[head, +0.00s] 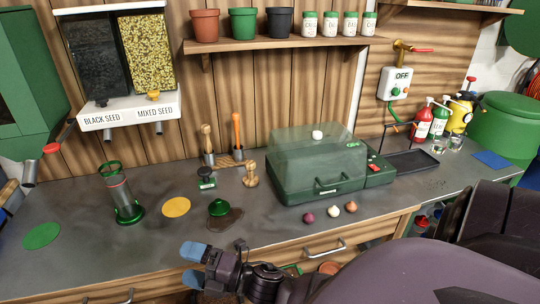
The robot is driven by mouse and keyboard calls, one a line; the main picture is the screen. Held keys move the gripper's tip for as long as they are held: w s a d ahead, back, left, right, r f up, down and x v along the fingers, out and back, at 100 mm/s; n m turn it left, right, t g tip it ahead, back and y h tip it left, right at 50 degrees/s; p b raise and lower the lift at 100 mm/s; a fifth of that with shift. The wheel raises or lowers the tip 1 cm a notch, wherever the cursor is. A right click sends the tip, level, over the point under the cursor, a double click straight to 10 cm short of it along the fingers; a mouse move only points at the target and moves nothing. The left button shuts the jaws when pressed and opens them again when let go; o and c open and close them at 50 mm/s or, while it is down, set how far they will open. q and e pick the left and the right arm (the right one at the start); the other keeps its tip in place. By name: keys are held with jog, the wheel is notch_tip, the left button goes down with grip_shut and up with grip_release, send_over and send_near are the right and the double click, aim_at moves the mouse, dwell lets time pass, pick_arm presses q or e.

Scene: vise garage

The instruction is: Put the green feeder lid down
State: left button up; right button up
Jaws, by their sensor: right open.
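The green feeder lid (218,208) is a small dark green cap with a knob on top. It rests on the grey worktop, on a brown patch (232,220), in the middle of the view. My right gripper (191,265) has blue fingertips and is open and empty. It is at the worktop's front edge, nearer to me than the lid and apart from it. The clear feeder tube (121,192) with its green base stands upright to the left, its top open. My left gripper is out of view.
A yellow disc (176,207) and a green disc (41,236) lie flat on the worktop (75,262). A small dark jar (206,178) and a wooden stamp (251,175) stand behind the lid. A covered green propagator (316,171) stands right, with several bulbs before it.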

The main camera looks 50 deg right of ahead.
jog(key=s+d+f+m+g+h, duration=0.2)
jog(key=s+d+f+m+h, duration=0.2)
jog(key=s+f+m, duration=0.3)
jog(key=s+d+f+m+g+h, duration=0.3)
jog(key=s+f+m+h, duration=0.3)
jog(key=m, duration=0.9)
notch_tip(320, 180, down, 3)
jog(key=shift+s+d+f+m+g+h, duration=0.2)
jog(key=shift+s+d+m+g+h, duration=0.15)
jog(key=shift+s+d, duration=0.55)
